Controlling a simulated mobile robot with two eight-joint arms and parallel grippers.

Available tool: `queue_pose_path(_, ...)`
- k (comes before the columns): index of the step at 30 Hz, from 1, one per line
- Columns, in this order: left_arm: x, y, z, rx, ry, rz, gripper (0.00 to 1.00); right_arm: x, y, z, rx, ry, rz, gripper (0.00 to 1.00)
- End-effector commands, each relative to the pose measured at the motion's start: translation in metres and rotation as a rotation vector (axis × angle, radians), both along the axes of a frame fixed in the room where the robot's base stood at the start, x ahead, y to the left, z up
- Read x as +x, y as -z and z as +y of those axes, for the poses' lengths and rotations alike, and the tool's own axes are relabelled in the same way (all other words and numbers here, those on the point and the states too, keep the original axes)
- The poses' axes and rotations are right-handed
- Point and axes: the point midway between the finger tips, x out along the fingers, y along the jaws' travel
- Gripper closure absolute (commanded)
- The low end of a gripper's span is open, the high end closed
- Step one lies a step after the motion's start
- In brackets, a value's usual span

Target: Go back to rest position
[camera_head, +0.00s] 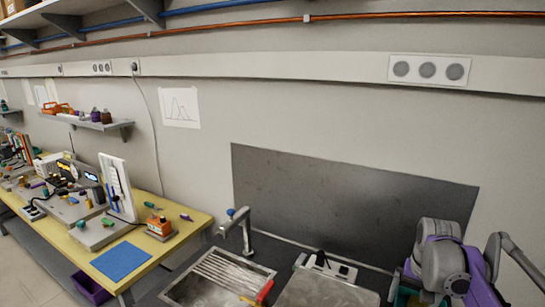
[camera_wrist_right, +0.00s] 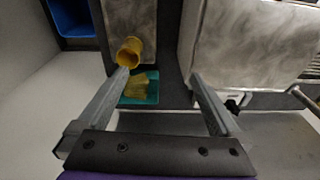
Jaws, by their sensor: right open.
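My right gripper (camera_wrist_right: 160,78) is open in the right wrist view, its two metal fingers spread apart with nothing held between them. A yellow cup-like object (camera_wrist_right: 130,52) lies tilted near the left fingertip. A teal tray (camera_wrist_right: 148,97) with yellow material in it shows between the fingers. I cannot tell whether the finger touches the cup. In the head view, a grey and purple arm, which looks like my right arm, is at the lower right; its gripper is hidden. My left gripper is in neither view.
A sink (camera_head: 215,280) with a tap (camera_head: 240,225) is at the bottom middle, beside a grey flat-topped unit (camera_head: 325,292). A yellow bench (camera_head: 180,240) with instruments and a blue mat (camera_head: 121,262) stands left. A blue bin (camera_wrist_right: 75,18) is at the wrist view's upper left.

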Motion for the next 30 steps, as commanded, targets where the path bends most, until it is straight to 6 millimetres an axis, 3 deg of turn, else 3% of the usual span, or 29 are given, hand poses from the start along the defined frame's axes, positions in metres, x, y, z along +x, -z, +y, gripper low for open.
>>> queue_pose_path(1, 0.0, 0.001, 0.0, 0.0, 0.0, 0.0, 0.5, -0.015, 0.0, 0.019, -0.009, -0.042, -0.023, 0.0)
queue_pose_path(6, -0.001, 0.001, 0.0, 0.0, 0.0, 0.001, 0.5, -0.063, 0.01, 0.073, -0.045, -0.181, -0.114, 0.0)
queue_pose_path(15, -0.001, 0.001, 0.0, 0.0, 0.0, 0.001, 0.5, -0.157, 0.061, 0.142, -0.104, -0.416, -0.277, 0.0)
queue_pose_path(21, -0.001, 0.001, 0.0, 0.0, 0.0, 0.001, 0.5, -0.194, 0.093, 0.162, -0.128, -0.511, -0.35, 0.0)
queue_pose_path(30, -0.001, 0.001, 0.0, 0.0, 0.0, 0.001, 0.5, -0.203, 0.103, 0.166, -0.134, -0.536, -0.371, 0.0)
